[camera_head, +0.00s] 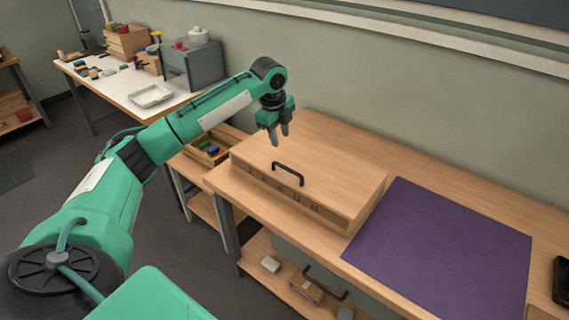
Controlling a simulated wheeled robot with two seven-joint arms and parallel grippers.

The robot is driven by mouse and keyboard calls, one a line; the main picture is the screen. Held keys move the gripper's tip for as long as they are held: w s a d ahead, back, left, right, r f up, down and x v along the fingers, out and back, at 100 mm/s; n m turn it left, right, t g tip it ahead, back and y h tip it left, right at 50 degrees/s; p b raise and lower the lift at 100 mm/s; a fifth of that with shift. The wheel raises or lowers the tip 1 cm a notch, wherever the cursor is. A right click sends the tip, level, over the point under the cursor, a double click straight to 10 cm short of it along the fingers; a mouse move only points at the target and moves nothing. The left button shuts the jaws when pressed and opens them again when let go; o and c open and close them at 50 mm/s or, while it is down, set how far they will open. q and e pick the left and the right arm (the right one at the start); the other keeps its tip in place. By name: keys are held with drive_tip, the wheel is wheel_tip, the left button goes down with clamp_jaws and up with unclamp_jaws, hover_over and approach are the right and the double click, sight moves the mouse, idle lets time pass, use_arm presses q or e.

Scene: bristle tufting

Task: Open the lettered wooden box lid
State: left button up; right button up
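The wooden box (335,218) stands on the wooden bench, with dark letters along its front face that are too small to read surely. Its flat lid (335,165) lies level and looks closed. A black arched handle (288,173) sits near the lid's front edge. My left gripper (280,139) points down above the back left part of the lid, behind the handle and apart from it. Its two fingers are spread a little, with nothing between them. My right gripper is out of view.
A purple mat (445,248) lies on the bench right of the box, bare. A black object (561,280) is at the right edge. A small open tray (207,150) with coloured items is left of the box. A wall rises behind the bench.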

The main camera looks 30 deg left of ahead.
sight(285, 167)
use_arm(q)
drive_tip(key=w+f, duration=0.1)
drive_tip(key=f, duration=0.3)
drive_tip(key=w+f+p, duration=0.1)
drive_tip(key=f, duration=0.3)
drive_tip(key=f+p, duration=0.1)
drive_tip(key=f, duration=0.4)
drive_tip(key=shift+w+f, duration=0.1)
drive_tip(key=shift+w, duration=0.3)
drive_tip(key=shift+c, duration=0.4)
clamp_jaws()
